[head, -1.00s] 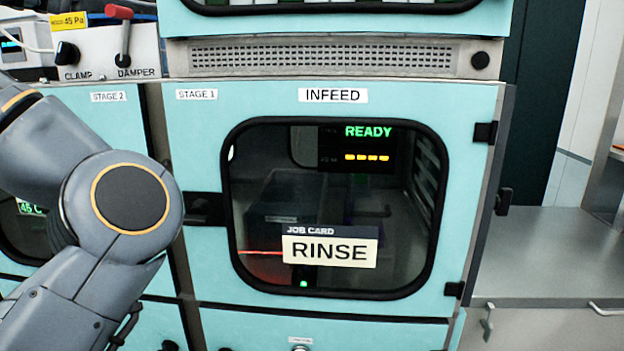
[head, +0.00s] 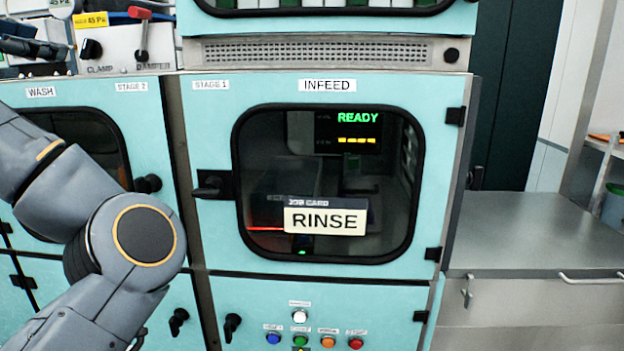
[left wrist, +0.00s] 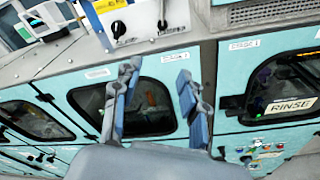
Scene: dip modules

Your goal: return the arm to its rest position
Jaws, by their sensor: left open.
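My left arm (head: 130,240) comes in from the left in the head view, its large grey joint in front of the teal cabinet doors. In the left wrist view my left gripper (left wrist: 158,77) is open, its two blue-grey fingers apart. Nothing shows between the fingers; behind them are a teal door with a dark window and the clamp panel. Dark shapes at the upper left edge of the head view may be part of this gripper, but I cannot tell for sure. My right gripper is in neither view.
The infeed door (head: 212,130) is shut, with a RINSE job card (head: 325,221) on its window and READY lit inside. The clamp and damper panel (head: 118,45) stands at upper left. Coloured buttons (head: 300,340) sit below. A grey counter (head: 540,235) at right is clear.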

